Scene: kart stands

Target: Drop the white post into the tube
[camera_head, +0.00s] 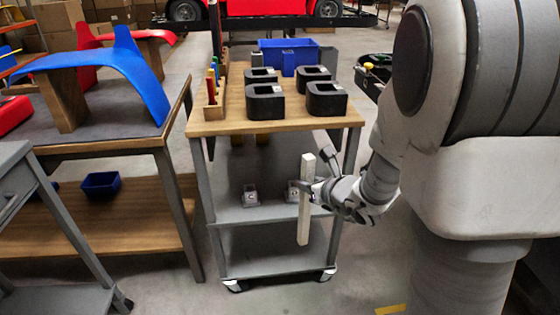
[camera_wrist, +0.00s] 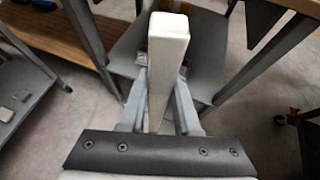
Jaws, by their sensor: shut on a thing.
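The white post (camera_head: 305,215) is a long square bar, held nearly upright in front of the right side of the cart. My gripper (camera_head: 314,189) is shut on it around its middle, with post showing above and below the jaws. In the wrist view, the post (camera_wrist: 168,45) stands between the two fingers (camera_wrist: 162,95), its end face toward the camera. I cannot pick out a tube with certainty in either view.
The cart (camera_head: 222,127) carries several black blocks (camera_head: 265,104), a blue bin (camera_head: 275,57) and a wooden rack (camera_head: 214,112). Two small grey pieces, one of them on the left (camera_head: 251,196), sit on its middle shelf. A table with a blue curved panel (camera_head: 120,62) stands left.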

